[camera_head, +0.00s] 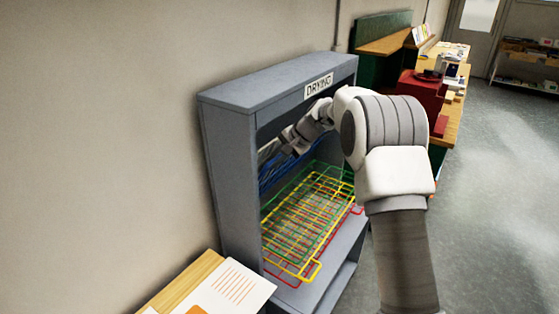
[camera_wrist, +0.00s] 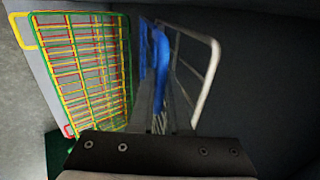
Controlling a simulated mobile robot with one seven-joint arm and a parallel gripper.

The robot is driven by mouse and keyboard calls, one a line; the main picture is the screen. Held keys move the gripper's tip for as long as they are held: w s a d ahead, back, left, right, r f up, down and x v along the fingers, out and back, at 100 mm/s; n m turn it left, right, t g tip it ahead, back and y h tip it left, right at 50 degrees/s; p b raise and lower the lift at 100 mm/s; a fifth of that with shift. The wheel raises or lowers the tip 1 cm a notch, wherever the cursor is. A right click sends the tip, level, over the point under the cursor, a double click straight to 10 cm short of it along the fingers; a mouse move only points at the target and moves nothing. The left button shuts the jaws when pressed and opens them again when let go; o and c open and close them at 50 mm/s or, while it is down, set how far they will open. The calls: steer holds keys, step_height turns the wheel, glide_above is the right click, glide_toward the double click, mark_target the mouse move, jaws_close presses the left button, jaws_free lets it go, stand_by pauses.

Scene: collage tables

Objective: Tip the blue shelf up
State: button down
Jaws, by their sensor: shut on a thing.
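The blue shelf (camera_head: 275,174) is a wire rack inside the grey drying cabinet (camera_head: 228,165). It is raised at a steep tilt toward the back, above the lower shelves, and partly hidden by my arm. In the wrist view the blue shelf (camera_wrist: 160,55) shows as a narrow, nearly edge-on strip between my fingers. My gripper (camera_head: 286,150) reaches into the cabinet and is shut on the blue shelf's rim. The exact contact is partly hidden by the fingers.
A pale wire shelf (camera_wrist: 212,75) stands tilted close beside the blue one. Below, green (camera_head: 335,178), yellow (camera_head: 308,271) and red (camera_head: 288,283) wire shelves lie roughly flat. Cabinet walls and top enclose my gripper. A small table with papers (camera_head: 230,288) stands at front left.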

steer(key=c, duration=0.9)
jaws_free()
steer(key=b+v, duration=0.2)
steer(key=v, duration=1.5)
steer(key=shift+s, duration=0.15)
steer(key=shift+d+r, duration=0.1)
steer(key=shift+r, duration=0.05)
